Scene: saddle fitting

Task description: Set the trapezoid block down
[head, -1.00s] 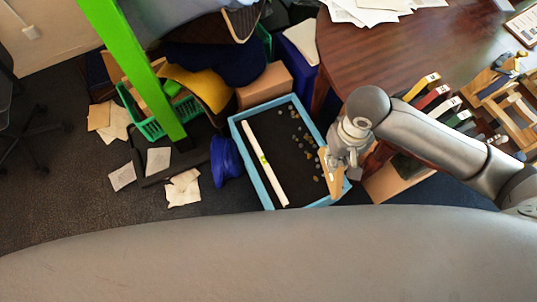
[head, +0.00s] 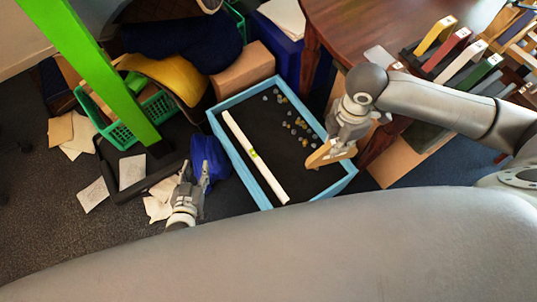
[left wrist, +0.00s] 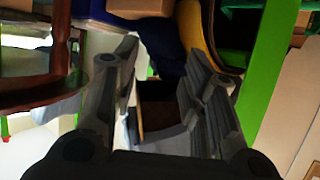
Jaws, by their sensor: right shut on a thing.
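My right gripper (head: 340,145) is shut on a tan, wood-coloured trapezoid block (head: 328,154). In the head view the block is tilted, over the right part of a blue-walled box (head: 257,182) with a dark bed. I cannot tell whether it touches the box. A long white bar (head: 245,145) with a yellow-green mark lies along the box, to the left of the block. My left gripper (head: 195,170) is open and empty, left of the box near the blue bag. Its spread fingers also show in the left wrist view (left wrist: 155,95).
Several small stones (head: 298,127) lie on the bed. A blue bag (head: 212,165), green basket (head: 155,112) and green post (head: 105,80) are left of the box.

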